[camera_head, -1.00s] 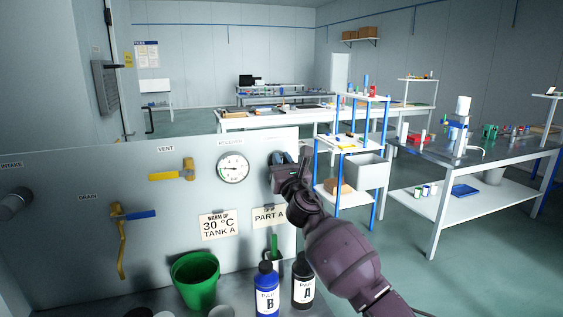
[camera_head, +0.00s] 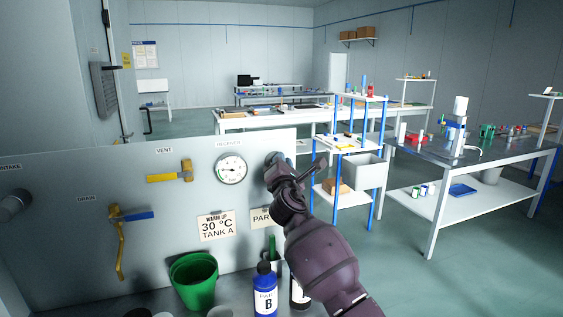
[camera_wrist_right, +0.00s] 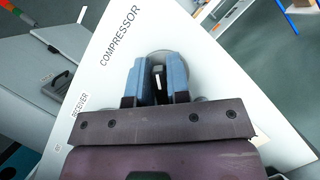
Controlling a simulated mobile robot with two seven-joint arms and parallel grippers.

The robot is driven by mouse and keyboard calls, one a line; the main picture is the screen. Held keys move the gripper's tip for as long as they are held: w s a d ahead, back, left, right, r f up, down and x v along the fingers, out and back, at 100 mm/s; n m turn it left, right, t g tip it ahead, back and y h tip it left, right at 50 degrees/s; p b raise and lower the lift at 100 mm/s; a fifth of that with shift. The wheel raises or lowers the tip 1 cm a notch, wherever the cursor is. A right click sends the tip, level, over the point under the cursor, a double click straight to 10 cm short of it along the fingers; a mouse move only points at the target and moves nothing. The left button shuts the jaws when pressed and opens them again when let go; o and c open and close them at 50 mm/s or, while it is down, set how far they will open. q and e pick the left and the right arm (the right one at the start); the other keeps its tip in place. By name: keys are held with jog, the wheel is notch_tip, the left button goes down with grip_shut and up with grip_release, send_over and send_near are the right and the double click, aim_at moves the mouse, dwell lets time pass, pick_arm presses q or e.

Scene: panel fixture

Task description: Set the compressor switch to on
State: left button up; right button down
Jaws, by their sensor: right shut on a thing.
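The compressor switch (camera_wrist_right: 158,73) is a dark knob with a white mark, on a round grey plate beneath the COMPRESSOR label in the right wrist view. Its white mark stands nearly upright in that view, slanted relative to the label's lettering. My right gripper (camera_wrist_right: 158,82) is shut on the knob, one blue fingertip on each side. In the head view my right gripper (camera_head: 281,166) is at the panel's right edge, right of the RECEIVER gauge, and hides most of the switch. No on or off marking is legible. My left gripper is not in view.
The panel (camera_head: 100,175) also carries the gauge (camera_head: 231,169), the yellow VENT handle (camera_head: 168,177), the DRAIN valve (camera_head: 130,216) and the INTAKE knob (camera_head: 14,205). A green bucket (camera_head: 194,282) and a blue bottle (camera_head: 265,290) stand below. Open floor lies right of my arm.

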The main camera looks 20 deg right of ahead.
jog(key=m+g+h, duration=0.1)
jog(key=m, duration=0.2)
jog(key=shift+m+p, duration=0.3)
jog(key=shift+p, duration=0.1)
jog(key=shift+d+m+g+h+p, duration=0.1)
jog(key=shift+m+g+h+p, duration=0.3)
jog(key=shift+m, duration=1.1)
jog(key=m+g+p, duration=0.1)
jog(key=m+p, duration=0.1)
jog(key=m, duration=0.1)
jog(key=shift+d+f+g, duration=0.1)
jog(key=shift+f+g, duration=0.25)
jog(key=shift+g, duration=0.05)
jog(key=shift+f+m, duration=0.1)
jog(key=shift+m, duration=0.4)
jog(key=shift+f, duration=0.1)
jog(key=c, duration=1.2)
grip_release()
jog(key=shift+o, duration=0.2)
jog(key=shift+p, duration=0.3)
